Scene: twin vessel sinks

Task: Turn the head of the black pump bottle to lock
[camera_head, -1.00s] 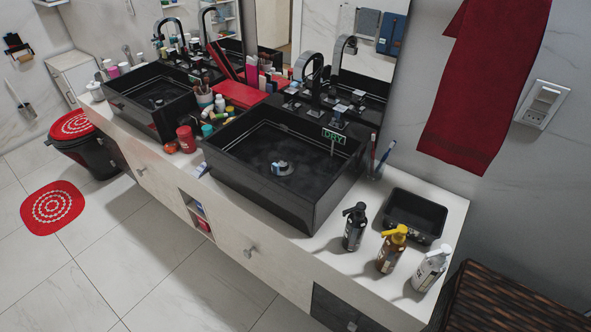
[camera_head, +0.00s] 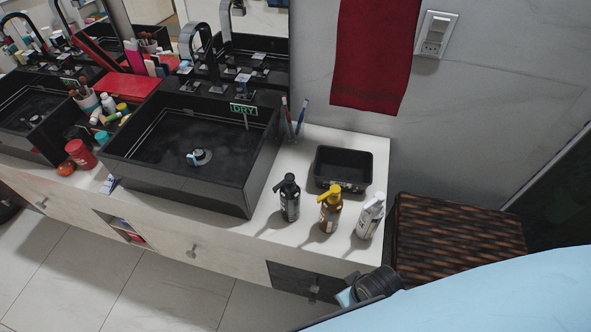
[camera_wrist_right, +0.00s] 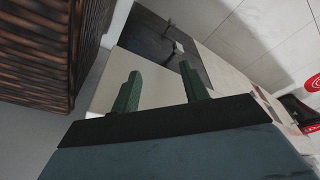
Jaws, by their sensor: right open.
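The black pump bottle (camera_head: 288,200) stands upright on the white counter, to the right of the nearer black sink. Its black pump head (camera_head: 287,182) has a nozzle pointing left. A brown bottle with a yellow pump (camera_head: 329,208) and a white pump bottle (camera_head: 370,216) stand to its right. In the right wrist view my right gripper (camera_wrist_right: 160,90) is open and empty, its two green fingers apart in front of the cabinet front. In the head view a part of my arm shows at the lower right, below the bottles. My left gripper is out of view.
A black tray (camera_head: 343,168) sits behind the bottles. A cup with toothbrushes (camera_head: 297,133) stands by the nearer sink (camera_head: 195,150). A woven brown basket (camera_head: 455,240) is right of the counter, and also in the right wrist view (camera_wrist_right: 45,50). A red towel (camera_head: 372,55) hangs above.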

